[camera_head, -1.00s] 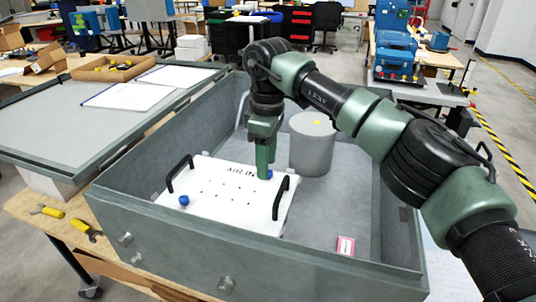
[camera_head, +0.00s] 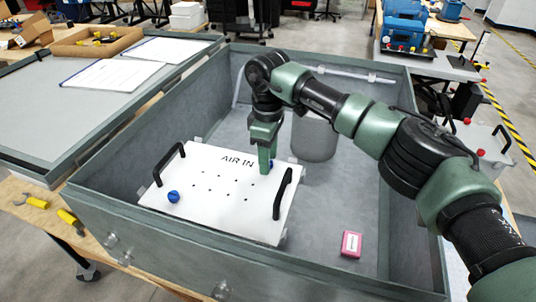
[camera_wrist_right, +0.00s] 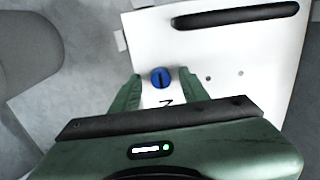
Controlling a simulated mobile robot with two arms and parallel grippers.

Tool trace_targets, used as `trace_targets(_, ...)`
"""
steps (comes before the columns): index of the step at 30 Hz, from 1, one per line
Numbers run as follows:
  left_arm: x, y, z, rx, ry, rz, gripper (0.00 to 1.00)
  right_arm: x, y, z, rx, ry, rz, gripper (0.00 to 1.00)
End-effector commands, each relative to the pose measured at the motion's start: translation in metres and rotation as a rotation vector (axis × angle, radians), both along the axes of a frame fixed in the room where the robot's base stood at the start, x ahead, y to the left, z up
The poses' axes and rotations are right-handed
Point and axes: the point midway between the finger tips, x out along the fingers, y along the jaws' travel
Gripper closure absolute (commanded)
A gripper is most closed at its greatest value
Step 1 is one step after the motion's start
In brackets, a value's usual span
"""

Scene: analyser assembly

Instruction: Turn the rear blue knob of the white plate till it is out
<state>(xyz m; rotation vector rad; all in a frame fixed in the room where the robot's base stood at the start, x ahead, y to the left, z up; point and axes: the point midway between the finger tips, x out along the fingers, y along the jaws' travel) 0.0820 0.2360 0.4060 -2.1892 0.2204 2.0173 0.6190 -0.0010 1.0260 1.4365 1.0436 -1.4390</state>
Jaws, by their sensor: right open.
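The white plate (camera_head: 215,205) lies in the grey case and carries two black handles and the print "AIR IN". Its rear blue knob (camera_head: 271,163) is at the far edge, partly hidden behind my right gripper (camera_head: 265,166) in the head view. In the right wrist view the rear knob (camera_wrist_right: 160,78) sits between the two green fingers of my open right gripper (camera_wrist_right: 158,90), with a gap on each side. The front blue knob (camera_head: 173,196) is at the plate's near left corner. My left gripper is not in view.
The case's grey wall (camera_head: 240,262) surrounds the plate. A grey cylinder (camera_head: 315,138) stands in the case behind the gripper. A pink box (camera_head: 351,244) lies on the case floor at right. A black handle (camera_head: 282,194) rises near the rear knob.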

Motion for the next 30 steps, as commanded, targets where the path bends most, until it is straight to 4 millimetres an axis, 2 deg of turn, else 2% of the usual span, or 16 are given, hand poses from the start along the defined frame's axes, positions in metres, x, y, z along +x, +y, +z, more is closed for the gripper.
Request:
trace_targets(3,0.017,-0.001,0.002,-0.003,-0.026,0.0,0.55,0.0,0.0,-0.003,0.0,0.0,0.001,0.55)
trace_targets(8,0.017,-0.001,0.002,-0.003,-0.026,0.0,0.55,0.0,0.0,-0.003,0.0,0.0,0.001,0.55)
trace_targets(9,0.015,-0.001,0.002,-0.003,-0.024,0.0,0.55,0.0,0.0,-0.003,0.0,0.0,0.001,0.61)
trace_targets(13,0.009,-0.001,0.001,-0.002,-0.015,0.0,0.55,0.0,0.0,-0.003,0.0,0.0,0.0,0.97)
trace_targets(14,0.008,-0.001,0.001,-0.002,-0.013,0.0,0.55,0.0,0.0,-0.003,0.0,0.0,0.0,1.0)
trace_targets(23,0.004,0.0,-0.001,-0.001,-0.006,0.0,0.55,0.0,0.0,-0.003,0.001,-0.001,0.022,1.0)
trace_targets(30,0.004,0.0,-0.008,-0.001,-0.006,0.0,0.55,0.001,0.0,-0.003,0.001,-0.002,0.133,1.0)
